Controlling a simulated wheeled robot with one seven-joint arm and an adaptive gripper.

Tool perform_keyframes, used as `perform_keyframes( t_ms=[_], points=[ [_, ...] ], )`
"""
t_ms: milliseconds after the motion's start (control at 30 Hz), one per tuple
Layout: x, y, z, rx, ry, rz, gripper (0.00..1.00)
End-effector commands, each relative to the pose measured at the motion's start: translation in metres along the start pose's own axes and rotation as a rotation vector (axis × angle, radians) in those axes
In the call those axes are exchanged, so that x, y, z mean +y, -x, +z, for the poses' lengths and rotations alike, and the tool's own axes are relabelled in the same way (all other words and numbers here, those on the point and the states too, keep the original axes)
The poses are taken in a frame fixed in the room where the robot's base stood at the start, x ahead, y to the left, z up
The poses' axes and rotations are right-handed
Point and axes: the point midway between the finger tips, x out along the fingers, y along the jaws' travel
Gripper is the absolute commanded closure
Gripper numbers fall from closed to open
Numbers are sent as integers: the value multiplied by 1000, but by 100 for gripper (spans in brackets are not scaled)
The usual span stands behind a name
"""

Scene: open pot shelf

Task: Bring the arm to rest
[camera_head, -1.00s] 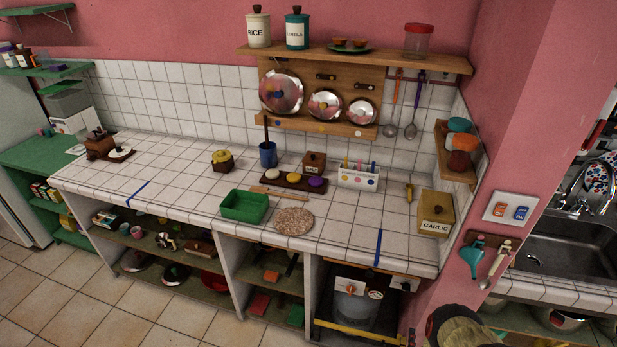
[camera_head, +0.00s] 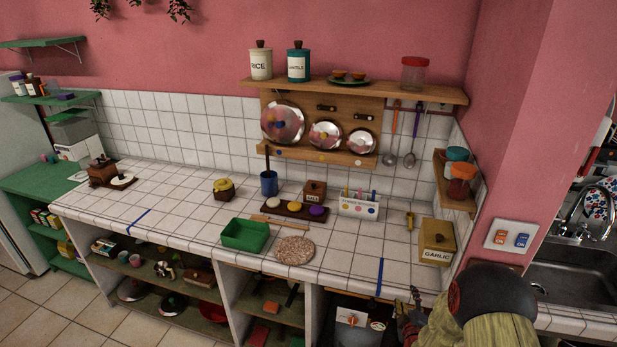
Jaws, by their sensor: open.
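My arm (camera_head: 495,310) shows at the bottom right, with a round black joint and an olive-coloured link. It stands in front of the counter's right end and hides part of the wall and shelf front there. My gripper (camera_head: 410,308) is small and dark beside it, at the counter's front edge right of the blue tape line. It is open, and I see nothing held in it. Its fingertips are hard to make out.
The white tiled counter (camera_head: 180,197) has free room at its left middle. A pink wall pillar (camera_head: 515,120) rises at the right.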

Motion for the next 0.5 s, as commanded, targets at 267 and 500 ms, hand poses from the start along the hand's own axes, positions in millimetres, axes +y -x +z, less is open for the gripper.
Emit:
perform_keyframes(
  t_ms=[267,500],
  points=[
    [102,46,-89,-71,-272,-181,55],
    [156,159,-144,-195,-517,-335,55]
  ],
)
